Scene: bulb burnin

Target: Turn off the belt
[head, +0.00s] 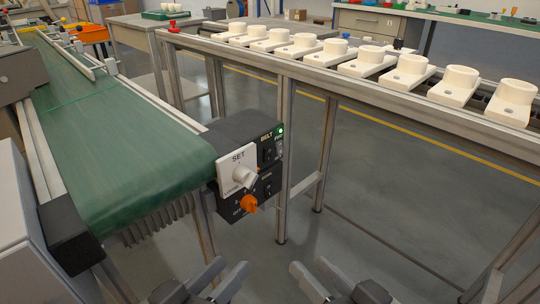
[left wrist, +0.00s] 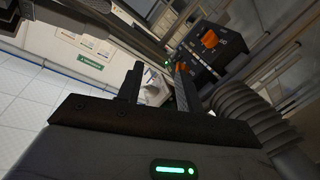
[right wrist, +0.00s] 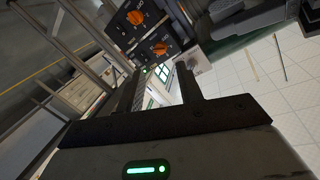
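The green conveyor belt (head: 125,150) runs away from me at the left. A dark control box (head: 268,185) at its near right corner carries a BELT label (head: 266,137) and a lit green lamp (head: 280,131). A white SET plate with a pale knob (head: 244,178) stands on its front, above an orange knob (head: 249,203). The right wrist view shows two orange knobs, an upper one (right wrist: 135,17) and a lower one (right wrist: 159,48). My left gripper (head: 217,279) and right gripper (head: 312,277) are open and empty, below and nearer than the box, touching nothing.
A metal rack (head: 285,75) holds a row of several cream bulb-holder-like pieces (head: 410,72) at the back right. One rack leg stands just right of the box. A grey housing (head: 35,235) flanks the belt at left. Open floor (head: 400,190) lies at right.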

